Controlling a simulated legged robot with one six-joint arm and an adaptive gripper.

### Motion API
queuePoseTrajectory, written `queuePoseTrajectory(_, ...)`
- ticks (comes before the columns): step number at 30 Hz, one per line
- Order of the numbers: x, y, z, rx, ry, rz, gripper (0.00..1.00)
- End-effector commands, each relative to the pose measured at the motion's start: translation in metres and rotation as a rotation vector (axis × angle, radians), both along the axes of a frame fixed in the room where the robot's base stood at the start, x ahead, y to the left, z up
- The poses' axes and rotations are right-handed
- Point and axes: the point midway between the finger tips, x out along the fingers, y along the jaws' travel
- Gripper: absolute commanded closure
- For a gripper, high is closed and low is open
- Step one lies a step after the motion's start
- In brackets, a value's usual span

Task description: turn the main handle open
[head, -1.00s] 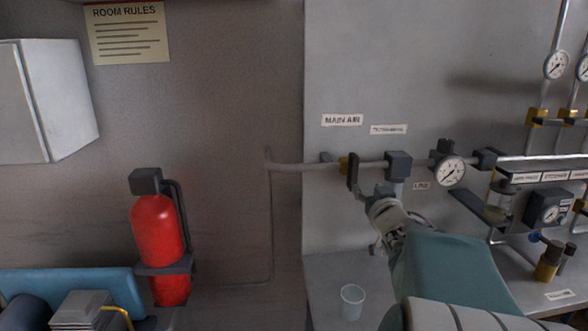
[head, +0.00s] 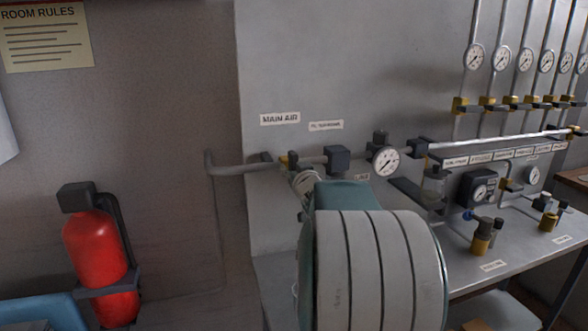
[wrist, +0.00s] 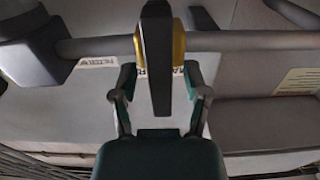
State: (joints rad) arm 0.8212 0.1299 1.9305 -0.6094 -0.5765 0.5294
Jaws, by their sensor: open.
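The main handle is a dark flat lever (wrist: 155,65) on a yellow valve body (wrist: 179,42) in the wrist view. The lever lies across the grey pipe (wrist: 240,41). In the head view the yellow valve (head: 284,161) shows under the MAIN AIR label (head: 280,119), and my arm covers much of the handle. My gripper (wrist: 162,88) is open, with one finger on each side of the lever's lower part in the wrist view. I see gaps beside the lever and cannot tell whether either finger touches it.
A dark block (head: 338,158) and a round gauge (head: 385,160) sit on the pipe right of the valve. More gauges and small valves stand farther right above a grey bench (head: 520,262). A red fire extinguisher (head: 95,250) is at left. The wall between it and the pipe is bare.

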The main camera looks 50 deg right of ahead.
Motion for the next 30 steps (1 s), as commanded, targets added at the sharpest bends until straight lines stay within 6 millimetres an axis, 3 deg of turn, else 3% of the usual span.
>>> queuePoseTrajectory(2,-0.0001,0.0002,0.0000,0.000,0.000,0.000,0.40)
queuePoseTrajectory(6,-0.0002,0.0002,0.0000,0.000,0.000,0.000,1.00)
queuePoseTrajectory(19,0.0000,0.0007,0.0003,-0.022,0.012,0.001,1.00)
queuePoseTrajectory(30,0.0012,0.0029,0.0001,-0.219,0.119,0.002,1.00)
